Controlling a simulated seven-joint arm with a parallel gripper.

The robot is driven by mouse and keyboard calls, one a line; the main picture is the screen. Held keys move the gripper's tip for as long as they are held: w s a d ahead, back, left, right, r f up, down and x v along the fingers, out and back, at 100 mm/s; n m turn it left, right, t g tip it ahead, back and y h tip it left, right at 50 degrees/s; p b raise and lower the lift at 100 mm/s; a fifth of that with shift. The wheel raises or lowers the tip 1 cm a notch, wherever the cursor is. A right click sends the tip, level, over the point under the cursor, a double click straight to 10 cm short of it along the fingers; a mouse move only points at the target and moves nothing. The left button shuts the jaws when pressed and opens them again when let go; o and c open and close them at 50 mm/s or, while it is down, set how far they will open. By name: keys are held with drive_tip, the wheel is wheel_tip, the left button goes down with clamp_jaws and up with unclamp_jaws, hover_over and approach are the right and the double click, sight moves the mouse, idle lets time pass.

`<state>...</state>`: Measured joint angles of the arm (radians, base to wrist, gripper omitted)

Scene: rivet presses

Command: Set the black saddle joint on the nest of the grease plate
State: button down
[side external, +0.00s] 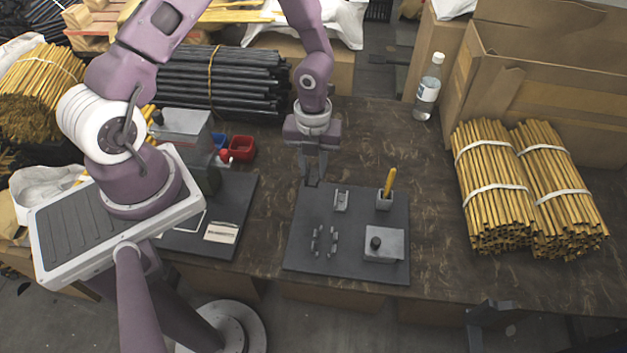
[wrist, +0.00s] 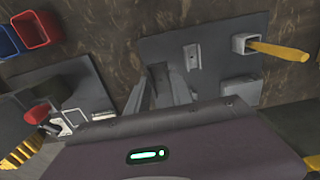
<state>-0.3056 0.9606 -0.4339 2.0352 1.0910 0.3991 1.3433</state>
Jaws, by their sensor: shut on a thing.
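My gripper (side external: 313,178) points down at the back left corner of a dark plate, which I take for the grease plate (side external: 303,256). It is shut on a small dark piece, apparently the black saddle joint (side external: 312,182); the fingers hide much of it. In the wrist view the dark piece (wrist: 158,72) shows at the fingertips. A small grey channel-shaped holder, probably the nest (side external: 341,201), stands on the plate, right of and nearer the camera than my gripper. It looks empty in the wrist view (wrist: 191,56).
The plate also bears a grey cup (side external: 384,201) with a yellow-handled brush (side external: 390,180), a block with a black knob (side external: 383,246) and several small clips (side external: 325,240). A press (side external: 187,135) stands left; blue and red bins (side external: 242,147) sit behind. Tube bundles (side external: 520,190) lie right.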

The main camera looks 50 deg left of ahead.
wheel_tip(320, 180, up, 15)
drive_tip(key=w+a+n, duration=0.2)
drive_tip(key=w+n, duration=0.1)
drive_tip(key=n, duration=2.4)
drive_tip(key=m, duration=2.7)
approach(324, 241)
wheel_tip(324, 241, down, 5)
drive_tip(key=shift+d+f, duration=0.1)
drive_tip(key=shift+f, duration=0.35)
